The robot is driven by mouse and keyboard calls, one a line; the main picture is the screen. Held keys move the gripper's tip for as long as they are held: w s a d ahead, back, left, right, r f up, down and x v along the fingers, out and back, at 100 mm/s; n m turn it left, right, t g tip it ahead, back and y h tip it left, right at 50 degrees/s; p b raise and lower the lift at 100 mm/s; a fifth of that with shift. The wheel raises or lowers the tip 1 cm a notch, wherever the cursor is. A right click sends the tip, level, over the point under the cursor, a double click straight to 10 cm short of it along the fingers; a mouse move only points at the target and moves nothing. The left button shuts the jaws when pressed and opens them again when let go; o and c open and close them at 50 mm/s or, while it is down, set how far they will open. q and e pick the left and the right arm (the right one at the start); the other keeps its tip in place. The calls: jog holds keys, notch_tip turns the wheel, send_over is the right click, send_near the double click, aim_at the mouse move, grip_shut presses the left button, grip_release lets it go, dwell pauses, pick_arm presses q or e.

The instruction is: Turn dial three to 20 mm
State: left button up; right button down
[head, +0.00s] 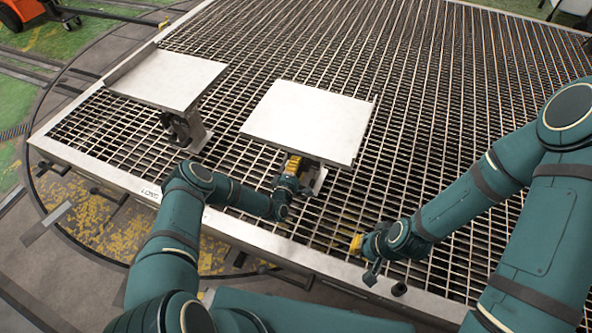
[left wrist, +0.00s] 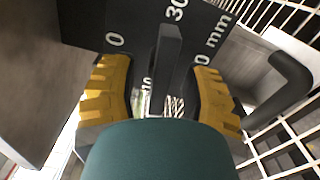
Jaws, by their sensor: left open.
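The dial (left wrist: 195,30) shows in the left wrist view as a black plate with white marks, including 0, 30 and mm; other marks are partly covered. A dark grey bar (left wrist: 167,55) stands out from it between my yellow fingers, apparently its pointer or handle. My left gripper (left wrist: 160,92) is open, one finger on each side of the bar, with gaps showing. In the head view my left gripper (head: 293,172) is under the front edge of the middle white plate (head: 310,118), which hides the dial face. My right gripper (head: 357,243) is low over the grating, its finger opening unclear.
A second white plate (head: 168,77) on a bracket (head: 187,130) stands to the left. Metal grating (head: 440,90) fills the platform, with a pale rim (head: 110,180) along the front. A dark bent rod (left wrist: 290,80) is close to the right finger in the left wrist view.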

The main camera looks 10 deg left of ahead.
pick_arm(q)
grip_shut()
jog(key=n, duration=1.5)
jog(key=shift+n, duration=0.3)
jog(key=o, duration=1.1)
grip_release()
jog(key=s+a, duration=0.1)
jog(key=s, duration=0.8)
jog(key=shift+a, duration=0.35)
